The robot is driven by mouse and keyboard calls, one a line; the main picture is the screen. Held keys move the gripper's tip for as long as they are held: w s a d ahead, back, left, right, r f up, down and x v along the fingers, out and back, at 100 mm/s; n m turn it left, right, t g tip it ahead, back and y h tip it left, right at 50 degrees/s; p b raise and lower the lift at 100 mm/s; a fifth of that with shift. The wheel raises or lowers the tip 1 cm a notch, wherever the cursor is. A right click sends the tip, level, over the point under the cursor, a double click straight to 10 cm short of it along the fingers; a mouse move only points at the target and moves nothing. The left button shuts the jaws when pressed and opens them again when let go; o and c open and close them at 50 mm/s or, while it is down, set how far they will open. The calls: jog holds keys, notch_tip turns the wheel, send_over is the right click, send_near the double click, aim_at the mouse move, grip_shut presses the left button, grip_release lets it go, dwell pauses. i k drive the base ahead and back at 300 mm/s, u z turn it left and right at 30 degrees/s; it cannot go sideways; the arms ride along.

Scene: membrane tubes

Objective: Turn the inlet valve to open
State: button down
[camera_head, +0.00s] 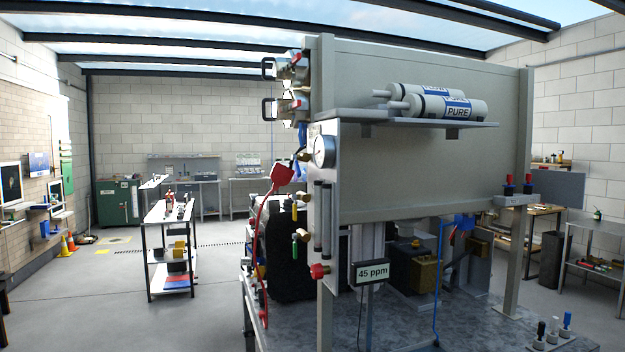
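My gripper is not in view. No valve carries a readable inlet label, so I cannot tell which one is the inlet valve. On the left edge of the grey panel rig (430,180) several controls show. A red paddle-shaped part (283,173) with a red cord hanging from it is below the silver housings. A small yellow-handled fitting (294,210) and a green-handled fitting (294,246) sit lower, seen edge-on. A red knob (319,271) is at the panel's bottom, left of the display. Whether any valve is open or shut cannot be told.
A pressure gauge (324,151) and a 45 ppm display (372,272) are on the rig. Two white membrane tubes (440,103) lie on its shelf (420,119). A white cart (168,212) stands at left. The floor (110,300) at front left is clear.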

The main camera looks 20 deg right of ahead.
aim_at(294, 158)
jog(key=u, duration=0.65)
jog(key=i, duration=0.55)
jog(key=u, duration=0.9)
jog(key=i, duration=0.7)
jog(key=z, duration=0.05)
